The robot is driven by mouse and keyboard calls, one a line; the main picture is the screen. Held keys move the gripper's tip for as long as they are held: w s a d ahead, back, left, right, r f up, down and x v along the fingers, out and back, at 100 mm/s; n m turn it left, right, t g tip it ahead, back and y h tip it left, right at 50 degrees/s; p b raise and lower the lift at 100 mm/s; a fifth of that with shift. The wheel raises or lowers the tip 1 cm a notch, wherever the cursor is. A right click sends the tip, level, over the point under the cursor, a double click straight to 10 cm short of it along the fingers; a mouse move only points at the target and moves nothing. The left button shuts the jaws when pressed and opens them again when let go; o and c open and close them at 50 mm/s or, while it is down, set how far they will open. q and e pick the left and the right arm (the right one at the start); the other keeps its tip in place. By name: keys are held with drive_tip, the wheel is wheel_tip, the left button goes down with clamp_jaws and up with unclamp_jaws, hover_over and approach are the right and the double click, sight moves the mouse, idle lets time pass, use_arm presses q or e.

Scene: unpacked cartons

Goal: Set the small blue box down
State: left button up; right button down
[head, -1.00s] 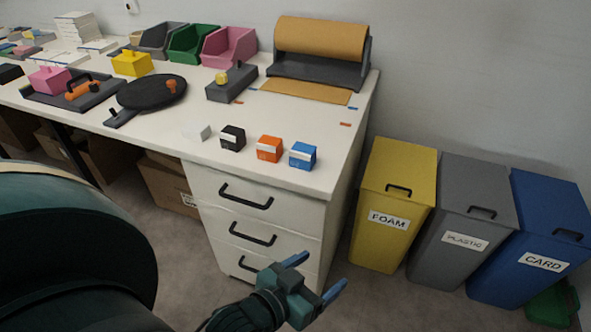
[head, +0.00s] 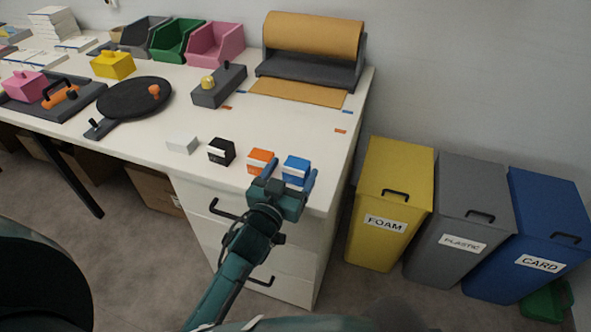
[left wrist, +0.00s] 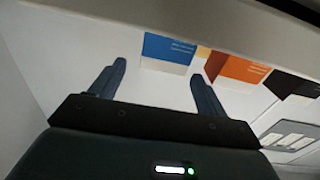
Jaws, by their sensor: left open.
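The small blue box (head: 296,168) stands on the white table near its front right corner. My left gripper (head: 291,174) is open and empty at the front edge of the table, with its fingers pointing at the blue box. In the left wrist view the blue box (left wrist: 168,50) lies just beyond and between the open fingertips (left wrist: 158,70), apart from them as far as I can tell. The gripper hides the lower front of the box in the head view. My right gripper is not in view.
An orange box (head: 260,161) stands close left of the blue one, then a black box (head: 221,151) and a white box (head: 182,146). A roll dispenser (head: 312,55) stands behind. Yellow, grey and blue bins (head: 390,205) stand right of the table.

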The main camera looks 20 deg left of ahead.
sight(299, 159)
use_arm(q)
drive_tip(key=w, duration=0.5)
drive_tip(key=shift+w+d+f, duration=0.15)
drive_tip(key=shift+w+f, duration=0.2)
drive_tip(key=shift+f, duration=0.05)
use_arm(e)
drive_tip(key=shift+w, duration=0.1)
